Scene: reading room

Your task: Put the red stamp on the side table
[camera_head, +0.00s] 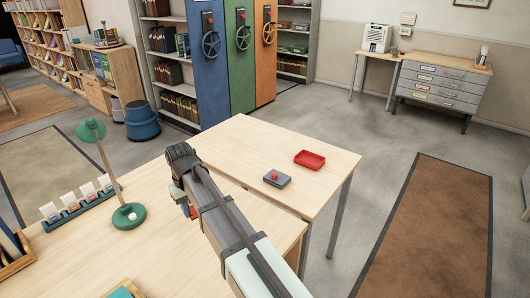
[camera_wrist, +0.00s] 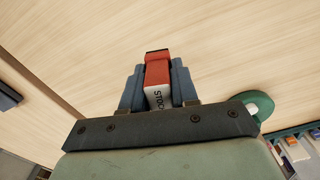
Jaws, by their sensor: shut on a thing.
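My gripper (camera_head: 183,203) is shut on the red stamp (camera_wrist: 157,68), a red block with a white lettered face. The stamp sits between the two fingers in the wrist view (camera_wrist: 158,88). In the head view only a small red part of it (camera_head: 193,212) shows beside my gripper, above the light wood desk (camera_head: 90,265). A smaller light wood table (camera_head: 240,140) adjoins the desk at its far right. Another small wood table (camera_head: 366,57) stands by the back wall. I cannot tell from the pictures which one is called the side table.
The adjoining table holds a red tray (camera_head: 310,160) and a grey box with a red knob (camera_head: 277,180); its far left part is clear. A green lamp (camera_head: 128,216) and a card rack (camera_head: 78,204) stand on the desk. A white machine (camera_head: 377,38) occupies the wall table.

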